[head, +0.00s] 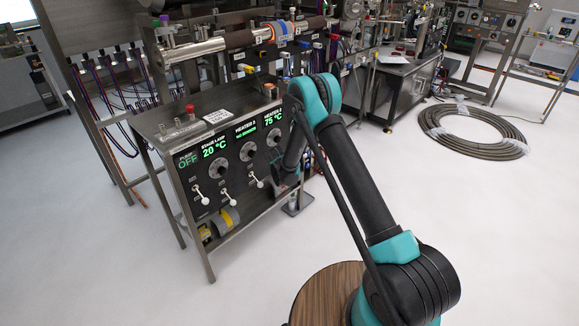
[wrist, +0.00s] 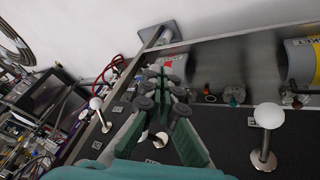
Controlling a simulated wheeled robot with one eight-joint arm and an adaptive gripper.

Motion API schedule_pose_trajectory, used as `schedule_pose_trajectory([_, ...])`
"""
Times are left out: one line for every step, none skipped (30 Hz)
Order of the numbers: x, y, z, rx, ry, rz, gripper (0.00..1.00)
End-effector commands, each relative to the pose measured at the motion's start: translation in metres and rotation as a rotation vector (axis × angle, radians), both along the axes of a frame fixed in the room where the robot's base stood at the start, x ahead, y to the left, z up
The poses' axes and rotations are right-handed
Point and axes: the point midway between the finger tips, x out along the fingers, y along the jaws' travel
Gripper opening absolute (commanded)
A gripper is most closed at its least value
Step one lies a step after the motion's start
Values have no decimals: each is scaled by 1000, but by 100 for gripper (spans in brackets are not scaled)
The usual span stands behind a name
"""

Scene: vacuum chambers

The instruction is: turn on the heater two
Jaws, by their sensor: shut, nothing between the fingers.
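A grey control panel (head: 235,185) stands left of my arm in the head view. Each section has a round knob, the middle one (head: 247,151) under that display. White-tipped levers stick out below, including the left (head: 203,197), middle (head: 228,197) and right (head: 256,180) ones. In the wrist view, my gripper (wrist: 163,80) is shut and empty over the dark panel face. One white-ball lever (wrist: 268,115) stands to its right and another (wrist: 97,103) to its left. My arm hides part of the panel's right side.
A coiled hose (head: 472,130) lies on the floor at right.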

Motion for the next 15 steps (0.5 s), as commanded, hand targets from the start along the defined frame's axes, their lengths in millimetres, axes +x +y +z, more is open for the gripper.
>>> schedule_pose_trajectory([4, -17, -1, 126, 32, -144, 0])
schedule_pose_trajectory([5, -24, -1, 204, 51, -233, 0])
schedule_pose_trajectory([7, -32, 0, 307, 81, -353, 0])
schedule_pose_trajectory([8, -38, 2, 382, 104, -443, 0])
schedule_pose_trajectory([9, -44, 4, 457, 128, -534, 0])
schedule_pose_trajectory([11, -52, 7, 555, 162, -656, 0])
schedule_pose_trajectory([12, -57, 11, 628, 190, -749, 0])
schedule_pose_trajectory([14, -63, 15, 699, 219, -842, 0])
schedule_pose_trajectory([17, -70, 22, 791, 261, -964, 0])
schedule_pose_trajectory([19, -76, 27, 858, 293, -1053, 0])
schedule_pose_trajectory([20, -81, 33, 920, 325, -1139, 0])
schedule_pose_trajectory([23, -88, 41, 998, 369, -1248, 0])
schedule_pose_trajectory([25, -92, 48, 1052, 403, -1323, 0])
schedule_pose_trajectory([27, -97, 54, 1101, 434, -1394, 0])
schedule_pose_trajectory([29, -103, 61, 1159, 476, -1477, 0])
